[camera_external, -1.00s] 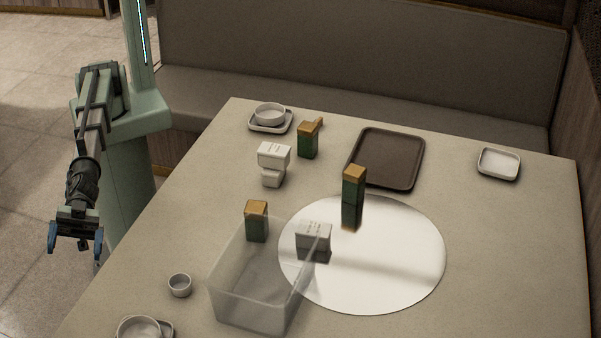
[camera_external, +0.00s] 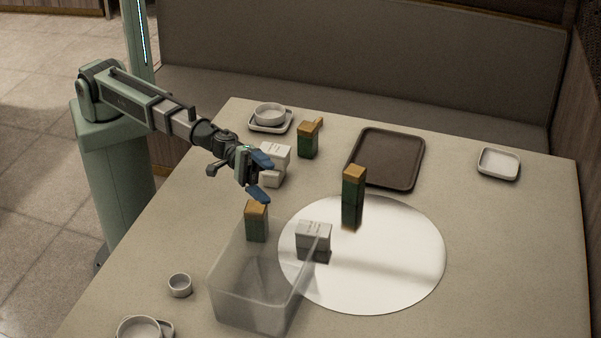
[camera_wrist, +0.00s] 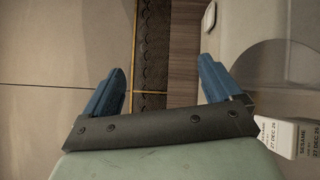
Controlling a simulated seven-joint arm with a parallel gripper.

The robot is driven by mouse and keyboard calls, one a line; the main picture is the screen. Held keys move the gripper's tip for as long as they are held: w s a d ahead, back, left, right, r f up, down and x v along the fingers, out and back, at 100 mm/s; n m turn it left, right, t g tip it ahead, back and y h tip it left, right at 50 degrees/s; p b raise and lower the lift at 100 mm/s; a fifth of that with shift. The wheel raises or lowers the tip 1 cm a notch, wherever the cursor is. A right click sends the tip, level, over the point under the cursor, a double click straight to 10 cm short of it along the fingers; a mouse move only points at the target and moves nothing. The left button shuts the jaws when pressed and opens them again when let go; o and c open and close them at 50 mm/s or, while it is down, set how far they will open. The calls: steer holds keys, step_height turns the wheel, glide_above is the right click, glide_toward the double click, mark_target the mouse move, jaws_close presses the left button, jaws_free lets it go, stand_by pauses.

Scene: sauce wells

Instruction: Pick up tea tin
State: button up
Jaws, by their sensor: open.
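Several green tins with tan lids stand on the table, and I cannot tell which is meant by the tea tin. One tin (camera_external: 257,222) stands at the back edge of the clear bin. Another tin (camera_external: 308,141) stands near the back left, with a small tan piece beside its lid. A taller green stack (camera_external: 353,200) stands on the white disc. My gripper (camera_external: 268,179) is open and empty above the table, in front of the white boxes and above the tin by the bin. In the wrist view my blue fingers (camera_wrist: 163,90) are apart with nothing between them.
White boxes (camera_external: 278,163) stand just behind my gripper, and one shows in the wrist view (camera_wrist: 283,135). A grey-white box (camera_external: 313,236) sits on the white disc (camera_external: 400,270). The clear bin (camera_external: 245,305) is in front. A brown tray (camera_external: 387,160) lies empty at the back.

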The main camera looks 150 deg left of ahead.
steer(key=s+a+f+n+g+y, duration=0.1)
steer(key=s+a+n+y, duration=0.5)
steer(key=s+a+n, duration=0.85)
steer(key=s+a+f+n+g+y, duration=0.1)
steer(key=s+a+n+y, duration=0.45)
steer(key=s+a, duration=1)
steer(key=n+g+h, duration=0.2)
steer(key=h, duration=0.1)
glide_toward(316, 138)
steer(key=shift+w+a+r, duration=0.15)
steer(key=shift+w, duration=0.2)
steer(key=shift+w+a+r, duration=0.15)
steer(key=shift+w, duration=0.25)
steer(key=shift+w+a+f, duration=0.2)
steer(key=shift+w+a, duration=0.1)
steer(key=shift+w, duration=0.05)
steer(key=x, duration=0.6)
steer(key=shift+w+a, duration=0.1)
steer(key=shift+a, duration=0.15)
steer(key=shift+c, duration=0.2)
